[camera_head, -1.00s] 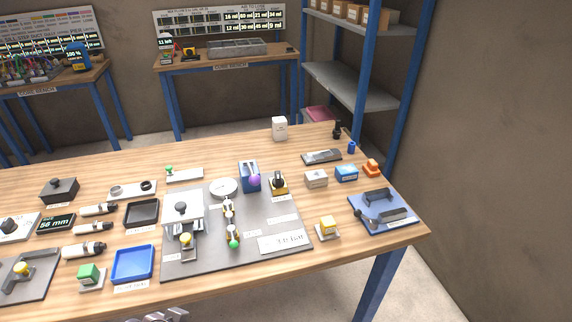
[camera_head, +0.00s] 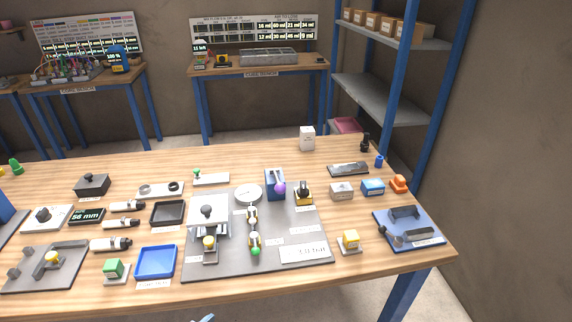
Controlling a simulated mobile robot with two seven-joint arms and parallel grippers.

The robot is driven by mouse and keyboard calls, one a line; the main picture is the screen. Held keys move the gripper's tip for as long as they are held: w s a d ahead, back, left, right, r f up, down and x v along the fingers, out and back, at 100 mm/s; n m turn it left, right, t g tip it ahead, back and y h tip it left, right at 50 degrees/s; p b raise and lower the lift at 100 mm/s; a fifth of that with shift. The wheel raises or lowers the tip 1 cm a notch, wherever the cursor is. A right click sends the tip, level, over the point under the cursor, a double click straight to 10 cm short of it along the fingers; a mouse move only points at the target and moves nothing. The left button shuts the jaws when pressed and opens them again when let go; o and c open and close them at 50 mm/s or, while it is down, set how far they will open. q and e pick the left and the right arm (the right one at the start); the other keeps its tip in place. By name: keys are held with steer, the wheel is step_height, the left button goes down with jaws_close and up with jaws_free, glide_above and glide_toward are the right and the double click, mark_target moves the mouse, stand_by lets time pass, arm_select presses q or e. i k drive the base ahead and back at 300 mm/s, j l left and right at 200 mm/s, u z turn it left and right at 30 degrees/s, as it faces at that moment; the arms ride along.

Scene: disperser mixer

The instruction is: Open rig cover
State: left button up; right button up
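The rig is a dark grey plate (camera_head: 300,228) on the wooden table, carrying several parts. Neither gripper is clearly visible. Only a small light-blue sliver shows at the bottom edge, and I cannot tell what it is.
A blue tray (camera_head: 156,262) and a green button block (camera_head: 114,269) lie left of the rig. A black tray (camera_head: 168,212) is behind them. A yellow button block (camera_head: 349,241) and a blue stand (camera_head: 408,240) are to the right. Bare wood shows along the front edge.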

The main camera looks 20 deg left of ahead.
mark_target(216, 207)
steer(key=u, duration=1.25)
